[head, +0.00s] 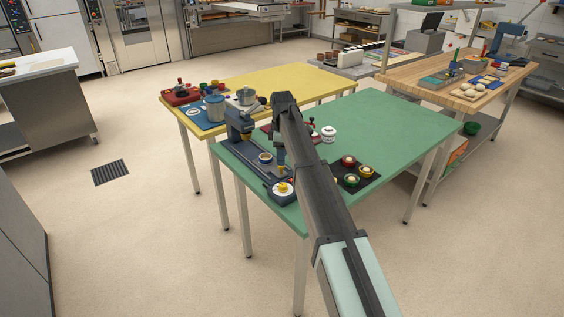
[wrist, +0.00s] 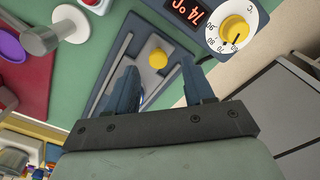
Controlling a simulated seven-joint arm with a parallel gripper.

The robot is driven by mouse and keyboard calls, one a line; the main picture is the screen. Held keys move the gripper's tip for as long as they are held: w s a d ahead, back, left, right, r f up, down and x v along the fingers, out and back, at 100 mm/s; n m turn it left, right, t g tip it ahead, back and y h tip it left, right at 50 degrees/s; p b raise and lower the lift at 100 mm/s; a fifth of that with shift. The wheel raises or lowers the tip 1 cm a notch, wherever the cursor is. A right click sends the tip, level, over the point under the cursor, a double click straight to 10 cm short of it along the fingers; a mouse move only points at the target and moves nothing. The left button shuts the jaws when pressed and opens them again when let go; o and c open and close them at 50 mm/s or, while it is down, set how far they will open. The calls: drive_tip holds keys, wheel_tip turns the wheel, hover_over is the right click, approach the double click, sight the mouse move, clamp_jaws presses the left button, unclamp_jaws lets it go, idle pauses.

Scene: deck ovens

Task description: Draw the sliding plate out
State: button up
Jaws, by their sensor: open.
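In the wrist view a grey sliding plate (wrist: 146,76) with a round yellow knob (wrist: 157,57) lies in a dark blue-grey frame (wrist: 118,60). My gripper (wrist: 160,78) is open and empty, its two blue fingers apart. The knob shows beyond the fingertips, between their lines; I cannot tell how far off it is. In the head view my gripper (head: 279,162) is over the blue-grey machine (head: 240,160) at the left end of the green table. The arm hides part of the machine there, and I cannot make out the plate clearly.
A yellow dial (wrist: 237,30) and a red-digit display (wrist: 187,11) sit beside the plate. A yellow table (head: 300,82) stands behind. The green table's right part is clear.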

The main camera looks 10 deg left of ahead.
wheel_tip(320, 180, up, 10)
idle(0.4)
drive_tip(key=shift+f, duration=0.1)
